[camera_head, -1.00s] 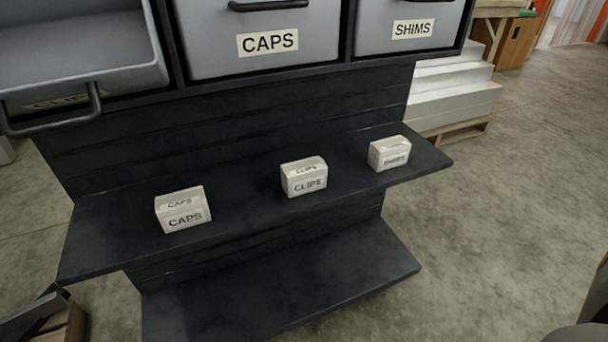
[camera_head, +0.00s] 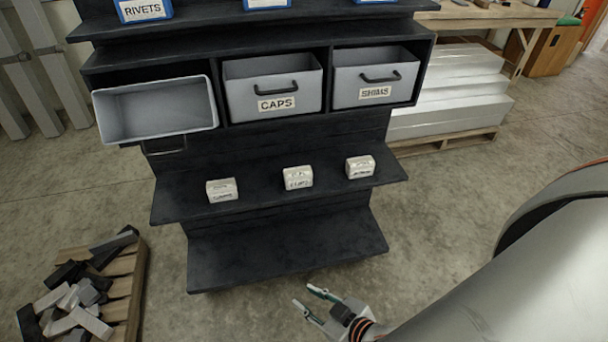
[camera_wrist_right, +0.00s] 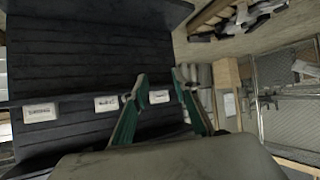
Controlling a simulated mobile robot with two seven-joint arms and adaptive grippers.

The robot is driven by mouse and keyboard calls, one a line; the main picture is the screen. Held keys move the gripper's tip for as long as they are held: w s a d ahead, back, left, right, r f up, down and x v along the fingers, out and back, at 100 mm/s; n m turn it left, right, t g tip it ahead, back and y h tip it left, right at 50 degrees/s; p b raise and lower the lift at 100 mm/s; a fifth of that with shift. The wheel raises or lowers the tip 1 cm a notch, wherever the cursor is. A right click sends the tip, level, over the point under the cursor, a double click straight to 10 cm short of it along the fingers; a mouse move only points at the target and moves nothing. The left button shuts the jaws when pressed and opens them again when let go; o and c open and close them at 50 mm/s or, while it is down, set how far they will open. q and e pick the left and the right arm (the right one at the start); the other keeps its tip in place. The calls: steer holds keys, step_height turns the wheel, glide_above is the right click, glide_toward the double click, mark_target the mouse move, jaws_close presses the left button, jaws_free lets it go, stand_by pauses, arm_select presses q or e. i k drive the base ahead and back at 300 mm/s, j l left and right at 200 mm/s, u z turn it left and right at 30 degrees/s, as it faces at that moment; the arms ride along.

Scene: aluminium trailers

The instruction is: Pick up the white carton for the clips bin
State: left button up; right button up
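The white clips carton (camera_head: 298,178) stands upright in the middle of the dark shelf (camera_head: 262,205), between the caps carton (camera_head: 222,190) and the shims carton (camera_head: 360,167). My right gripper (camera_head: 305,296) is low in front of the shelving, apart from the cartons. In the right wrist view its two fingers (camera_wrist_right: 159,82) are spread with nothing between them, and the middle carton (camera_wrist_right: 106,104) shows left of them. The leftmost grey bin (camera_head: 157,108) is pulled out and looks empty; its label is hard to see now. My left gripper is out of view.
The caps bin (camera_head: 272,86) and shims bin (camera_head: 374,77) sit in their bays above the shelf. A lower shelf (camera_head: 285,250) juts out below the cartons. A pallet of scrap pieces (camera_head: 122,290) lies at left.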

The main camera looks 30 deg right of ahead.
mark_target(298, 177)
steer(key=l, duration=0.4)
steer(key=i+l, duration=0.1)
steer(key=l, duration=0.3)
steer(key=l+u, duration=0.15)
steer(key=l, duration=0.8)
steer(key=k+l+u, duration=0.2)
steer(key=l, duration=0.8)
steer(key=i+l, duration=0.1)
steer(key=l, duration=0.25)
steer(key=i+l+u, duration=0.1)
steer(key=l, duration=0.25)
steer(key=i+l, duration=0.15)
steer(key=l, duration=0.15)
steer(key=i+l, duration=0.1)
steer(key=l, duration=0.25)
steer(key=u, duration=0.05)
